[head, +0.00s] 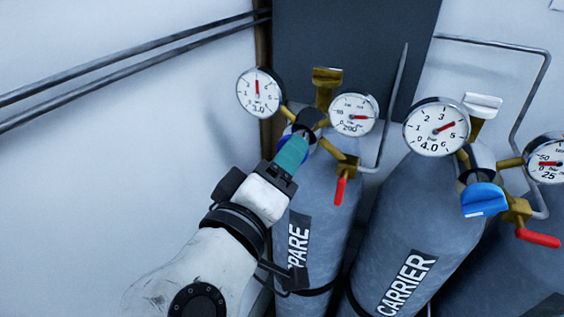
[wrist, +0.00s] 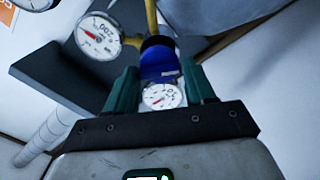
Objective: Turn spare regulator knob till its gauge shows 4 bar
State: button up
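The spare cylinder (head: 322,215) stands left of the carrier cylinder. Its left gauge (head: 260,93) reads 3.0, with the red needle pointing about straight up. Its right gauge (head: 354,114) reads about 200 and also shows in the wrist view (wrist: 97,37). The blue spare regulator knob (head: 311,138) is mostly hidden behind my gripper (head: 292,150) in the head view. In the wrist view the knob (wrist: 160,66) sits between my two teal fingers, which close against its sides.
A red-handled valve (head: 340,190) hangs close right of the knob. The carrier cylinder (head: 398,245) carries a gauge (head: 435,127) reading 4.0 and a blue knob (head: 484,200). Pipes (head: 130,62) run along the left wall, where there is free room.

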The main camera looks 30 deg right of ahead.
jog(key=c, duration=0.6)
jog(key=shift+m+b, duration=2.7)
jog(key=shift+b, duration=1.1)
jog(key=o, duration=1.1)
jog(key=shift+c, duration=0.2)
jog(key=b+v, duration=0.2)
jog(key=v, duration=0.9)
